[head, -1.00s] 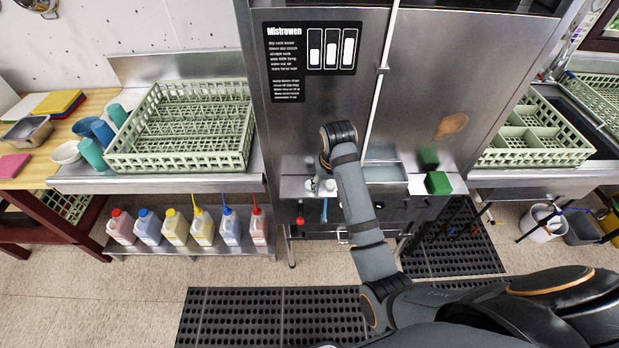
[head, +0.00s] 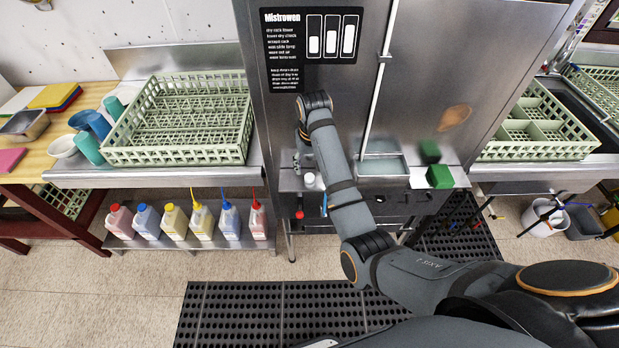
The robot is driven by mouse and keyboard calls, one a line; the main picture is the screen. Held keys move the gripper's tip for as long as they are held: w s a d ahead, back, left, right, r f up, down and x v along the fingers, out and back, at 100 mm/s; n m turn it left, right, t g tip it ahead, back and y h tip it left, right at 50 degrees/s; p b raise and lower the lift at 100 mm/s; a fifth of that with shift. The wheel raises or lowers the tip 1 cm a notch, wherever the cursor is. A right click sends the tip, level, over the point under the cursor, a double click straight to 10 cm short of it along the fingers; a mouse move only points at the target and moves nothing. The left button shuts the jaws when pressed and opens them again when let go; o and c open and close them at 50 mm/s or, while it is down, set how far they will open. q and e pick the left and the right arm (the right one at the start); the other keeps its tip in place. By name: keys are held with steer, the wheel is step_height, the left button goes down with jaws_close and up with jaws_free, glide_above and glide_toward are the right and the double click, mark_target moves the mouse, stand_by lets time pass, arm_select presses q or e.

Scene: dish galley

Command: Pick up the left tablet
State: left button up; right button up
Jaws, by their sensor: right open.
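Two small whitish pieces sit close together on the steel ledge at the front of the machine; they are too small to identify surely as tablets. The left one (head: 309,180) shows just below my right gripper (head: 303,167). The other piece (head: 320,181) is right beside it, partly hidden by my right arm. My right gripper points down, open, with its fingers small and partly covered by the wrist. I cannot tell whether it touches the left piece. My left gripper is out of view.
Right of my arm, the ledge has a recessed steel basin (head: 384,166) and a green block (head: 440,176). The tall steel machine front (head: 420,70) stands close behind. A green rack (head: 180,158) is at left, with several jugs (head: 174,222) on a lower shelf.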

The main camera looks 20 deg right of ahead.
mark_target(310, 177)
steer(key=f+p, duration=0.1)
steer(key=f, duration=0.3)
steer(key=shift+w+p, duration=0.2)
steer(key=shift+p, duration=0.1)
steer(key=shift+w+f, duration=0.15)
steer(key=shift+f, duration=0.35)
steer(key=c, duration=0.9)
